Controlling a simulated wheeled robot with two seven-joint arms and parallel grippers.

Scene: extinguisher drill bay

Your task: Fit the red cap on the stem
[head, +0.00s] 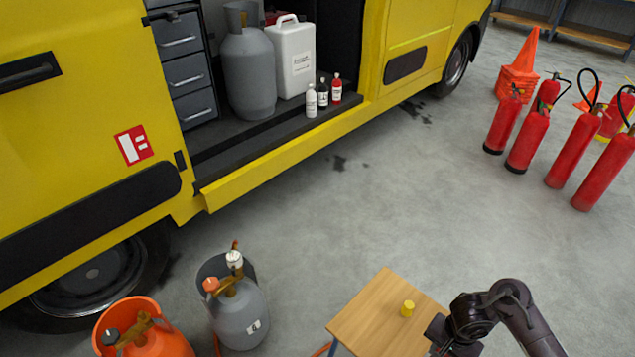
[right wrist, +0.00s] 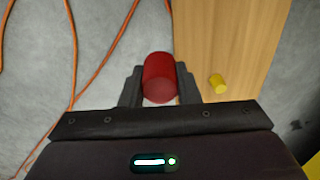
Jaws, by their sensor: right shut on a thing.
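The red cap (right wrist: 159,78) sits between the two fingers of my right gripper (right wrist: 160,92), which is shut on it. In the right wrist view it is held beside the left edge of the wooden table. In the head view my right gripper (head: 440,335) is at the table's right side, partly cut off by the bottom edge, and the cap is hidden. A grey gas cylinder (head: 240,312) stands on the floor left of the table, with a brass valve (head: 230,285) on top. I cannot tell which part is the stem. My left gripper is not in view.
A yellow cap (head: 407,308) stands on the wooden table (head: 375,325); it also shows in the right wrist view (right wrist: 218,83). An orange cylinder (head: 150,340) is at lower left. An orange hose (right wrist: 75,55) lies on the floor. Red extinguishers (head: 530,138) stand far right.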

